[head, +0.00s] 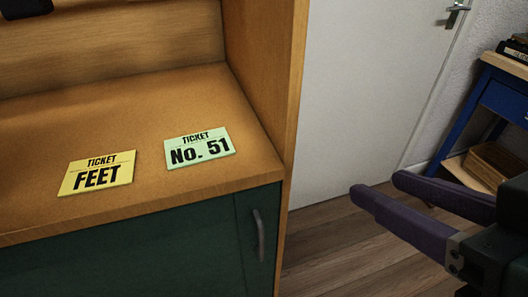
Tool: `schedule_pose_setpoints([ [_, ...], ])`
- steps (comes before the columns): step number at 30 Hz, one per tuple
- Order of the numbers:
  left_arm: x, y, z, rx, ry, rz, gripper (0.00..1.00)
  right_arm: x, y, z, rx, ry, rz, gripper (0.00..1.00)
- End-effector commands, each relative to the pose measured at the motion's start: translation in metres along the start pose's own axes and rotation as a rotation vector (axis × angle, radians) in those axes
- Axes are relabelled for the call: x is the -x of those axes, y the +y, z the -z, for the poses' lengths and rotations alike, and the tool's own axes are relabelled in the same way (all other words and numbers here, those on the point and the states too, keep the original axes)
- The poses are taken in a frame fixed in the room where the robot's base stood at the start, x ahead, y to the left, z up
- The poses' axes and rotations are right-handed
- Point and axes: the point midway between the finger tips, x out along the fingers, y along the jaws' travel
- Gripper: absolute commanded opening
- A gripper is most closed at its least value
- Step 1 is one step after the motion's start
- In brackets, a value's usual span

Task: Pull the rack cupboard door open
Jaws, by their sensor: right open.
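The rack cupboard has a dark green front (140,255) below a wooden top. Its door carries a grey vertical bar handle (259,235) near the right end, and a seam runs just left of the handle. The door looks shut; its lower part is cut off by the picture's bottom edge. My right gripper (385,190) is at the right, with two dark purple fingers spread apart and pointing left. It is empty, well to the right of the handle and not touching the cupboard. My left gripper is not in view.
A yellow ticket (97,173) and a green ticket (199,148) lie on the wooden top (60,130). A wooden side panel (268,70) rises at the cupboard's right end. Beyond are a white room door (365,80) and a blue stand (500,95). Bare floor (335,245) lies right of the cupboard.

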Motion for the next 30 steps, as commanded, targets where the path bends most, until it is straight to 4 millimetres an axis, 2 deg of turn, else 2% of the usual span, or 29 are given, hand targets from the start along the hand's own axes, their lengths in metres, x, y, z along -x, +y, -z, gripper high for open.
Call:
schedule_pose_setpoints([
  [1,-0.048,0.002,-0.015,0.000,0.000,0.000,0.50,-0.025,-0.004,-0.038,0.004,0.030,0.010,0.45],
  [12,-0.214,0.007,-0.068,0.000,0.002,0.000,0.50,-0.107,-0.030,-0.143,0.022,0.273,0.091,0.45],
  [18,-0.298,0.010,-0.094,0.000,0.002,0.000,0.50,-0.143,-0.045,-0.198,0.029,0.398,0.140,0.45],
  [21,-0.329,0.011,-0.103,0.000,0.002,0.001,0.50,-0.155,-0.051,-0.217,0.029,0.448,0.163,0.45],
  [24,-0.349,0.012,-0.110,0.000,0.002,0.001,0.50,-0.161,-0.056,-0.229,0.028,0.485,0.179,0.45],
  [30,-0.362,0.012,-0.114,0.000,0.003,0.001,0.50,-0.166,-0.060,-0.235,0.028,0.518,0.194,0.45],
])
